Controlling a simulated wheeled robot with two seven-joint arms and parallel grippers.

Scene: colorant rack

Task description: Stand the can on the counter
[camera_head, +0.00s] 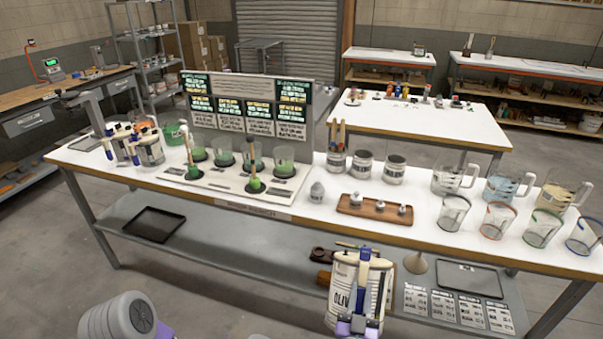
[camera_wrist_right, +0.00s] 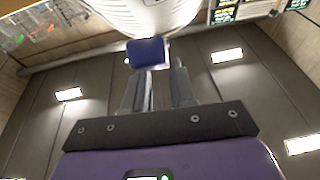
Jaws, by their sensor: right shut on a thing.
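The can (camera_head: 343,288) is a white container with dark lettering, in front of the counter's near edge at the lower middle of the head view. My right gripper (camera_head: 363,272) is shut on it and holds it in the air, slightly tilted. Gripper parts cover some of the can. In the right wrist view the can's pale, rounded side (camera_wrist_right: 150,14) shows at the top, beyond the gripper fingers (camera_wrist_right: 158,80). The white counter (camera_head: 290,215) runs across the head view. My left gripper is not in view; only a grey and purple part of my left arm shows.
On the counter stand a sample board with green cups (camera_head: 225,158), a wooden tray (camera_head: 375,208) with small knobs, and clear beakers (camera_head: 452,215) at right.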

